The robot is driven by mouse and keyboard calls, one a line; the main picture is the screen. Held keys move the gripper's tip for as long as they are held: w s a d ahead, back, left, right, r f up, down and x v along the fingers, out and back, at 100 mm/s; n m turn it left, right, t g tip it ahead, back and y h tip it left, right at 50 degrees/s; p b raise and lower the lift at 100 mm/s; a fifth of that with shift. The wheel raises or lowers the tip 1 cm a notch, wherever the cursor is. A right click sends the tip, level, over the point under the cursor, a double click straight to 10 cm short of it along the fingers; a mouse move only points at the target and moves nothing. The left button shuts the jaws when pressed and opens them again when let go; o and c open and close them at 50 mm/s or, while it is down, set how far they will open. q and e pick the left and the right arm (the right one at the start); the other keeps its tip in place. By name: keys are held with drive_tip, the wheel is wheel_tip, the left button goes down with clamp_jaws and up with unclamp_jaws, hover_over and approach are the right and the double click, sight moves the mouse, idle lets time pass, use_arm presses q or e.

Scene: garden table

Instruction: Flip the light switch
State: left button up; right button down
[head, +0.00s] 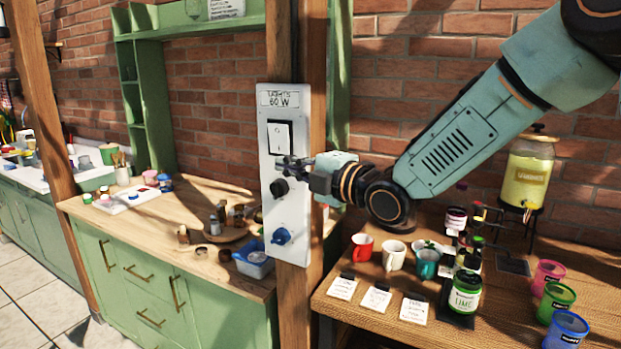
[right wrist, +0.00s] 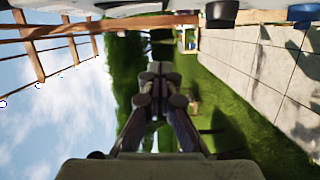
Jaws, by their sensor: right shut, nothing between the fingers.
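The light switch (head: 281,136) is a white rocker in a dark frame, near the top of a pale panel (head: 271,204) fixed to a wooden post. A label reading 60 W sits above it. My right gripper (head: 284,161) is shut and empty. Its fingertips are at the panel, just below the rocker and above a black knob (head: 279,188). I cannot tell whether they touch the panel. In the right wrist view the closed fingers (right wrist: 155,75) point ahead, and the panel's pale edge runs along the top. My left gripper is not in view.
A blue knob (head: 281,236) sits low on the panel. The right table (head: 486,322) holds mugs, jars, cards and a yellow drink dispenser (head: 527,175). The left counter (head: 91,209) holds small items and a blue tub (head: 254,262).

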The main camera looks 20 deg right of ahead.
drive_tip(key=shift+v, duration=2.75)
drive_tip(key=s+f+m+g+h+b, duration=0.25)
drive_tip(key=f+m, duration=0.45)
drive_tip(key=f, duration=0.5)
drive_tip(key=s+f+m+g+h+b, duration=0.1)
drive_tip(key=s+f+m+g+b, duration=0.2)
drive_tip(key=f+m, duration=0.6)
drive_tip(key=s+f+m+g+h+b, duration=0.15)
drive_tip(key=s+f+m, duration=0.4)
drive_tip(key=f, duration=0.85)
drive_tip(key=s+a+f+g+h+b, duration=0.1)
drive_tip(key=s+f+g+b, duration=0.4)
drive_tip(key=s+f, duration=1.9)
drive_tip(key=s+m+g+h, duration=0.1)
drive_tip(key=s+g, duration=0.2)
drive_tip(key=g, duration=0.1)
drive_tip(key=shift+a+f+b, duration=0.25)
drive_tip(key=shift+f+b, duration=0.1)
drive_tip(key=shift+f, duration=0.05)
